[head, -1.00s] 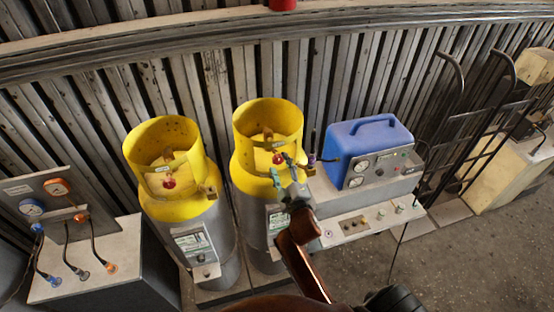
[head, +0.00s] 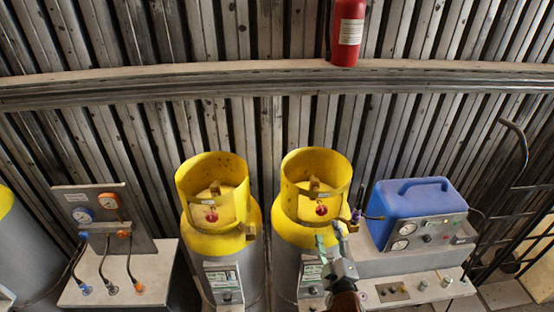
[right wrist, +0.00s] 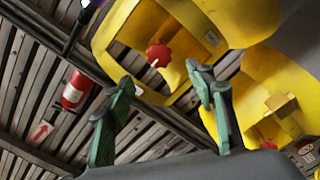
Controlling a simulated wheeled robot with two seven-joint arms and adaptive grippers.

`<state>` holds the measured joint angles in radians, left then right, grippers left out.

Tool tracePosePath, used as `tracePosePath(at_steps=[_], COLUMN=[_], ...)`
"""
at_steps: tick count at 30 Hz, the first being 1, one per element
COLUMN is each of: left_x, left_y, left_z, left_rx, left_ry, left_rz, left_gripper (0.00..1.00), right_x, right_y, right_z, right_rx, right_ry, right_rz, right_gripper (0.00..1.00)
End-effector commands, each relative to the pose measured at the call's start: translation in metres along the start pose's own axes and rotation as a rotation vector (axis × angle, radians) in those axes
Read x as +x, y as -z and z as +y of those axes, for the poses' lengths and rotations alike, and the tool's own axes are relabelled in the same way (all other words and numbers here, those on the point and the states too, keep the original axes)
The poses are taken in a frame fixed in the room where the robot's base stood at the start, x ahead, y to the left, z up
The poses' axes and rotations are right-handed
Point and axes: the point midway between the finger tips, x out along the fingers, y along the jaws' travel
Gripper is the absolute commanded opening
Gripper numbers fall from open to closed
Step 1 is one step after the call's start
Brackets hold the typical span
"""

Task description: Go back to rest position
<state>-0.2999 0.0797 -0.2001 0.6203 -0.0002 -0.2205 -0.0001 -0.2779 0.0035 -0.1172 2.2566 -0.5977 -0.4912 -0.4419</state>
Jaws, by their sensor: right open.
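My right gripper (head: 328,240) is in front of the right yellow-topped cylinder (head: 313,235) in the head view, with its arm coming up from the bottom edge. In the right wrist view its two green fingers (right wrist: 160,78) stand wide apart with nothing between them. Beyond the fingers are a yellow collar and a red valve knob (right wrist: 158,55); whether they touch cannot be told. The left yellow-topped cylinder (head: 217,232) stands beside the right one. My left gripper is not in view.
A blue machine (head: 410,210) sits on a grey bench at the right. A gauge panel (head: 110,215) with hoses stands at the left. A dark trolley frame (head: 515,215) is at the far right.

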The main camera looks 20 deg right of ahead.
Motion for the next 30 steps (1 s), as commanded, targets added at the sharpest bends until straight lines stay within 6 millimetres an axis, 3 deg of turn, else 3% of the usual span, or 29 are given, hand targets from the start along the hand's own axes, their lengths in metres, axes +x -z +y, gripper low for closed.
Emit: tracePosePath(at_steps=[4,8,12,15,21,27,29,30], left_x=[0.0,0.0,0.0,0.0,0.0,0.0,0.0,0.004], left_y=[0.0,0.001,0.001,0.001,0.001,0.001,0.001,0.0], left_z=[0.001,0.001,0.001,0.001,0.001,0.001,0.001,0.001], left_rx=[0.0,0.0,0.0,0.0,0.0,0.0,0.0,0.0], left_ry=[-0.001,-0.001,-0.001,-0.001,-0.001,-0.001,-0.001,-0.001], left_rz=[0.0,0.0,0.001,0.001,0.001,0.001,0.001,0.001], left_gripper=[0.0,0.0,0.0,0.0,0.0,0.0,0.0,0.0], right_x=[-0.003,-0.019,-0.067,-0.105,-0.173,-0.234,-0.252,-0.252], right_y=[-0.01,-0.053,-0.118,-0.148,-0.18,-0.195,-0.198,-0.205], right_z=[-0.005,-0.029,-0.078,-0.109,-0.147,-0.169,-0.174,-0.186], right_rx=[0.024,0.134,0.32,0.422,0.539,0.605,0.617,0.62], right_ry=[0.022,0.122,0.302,0.413,0.569,0.685,0.718,0.727], right_rz=[-0.029,-0.161,-0.406,-0.562,-0.793,-0.977,-1.03,-1.042], right_gripper=[0.5,0.5,0.5,0.5,0.5,0.5,0.5,0.5])
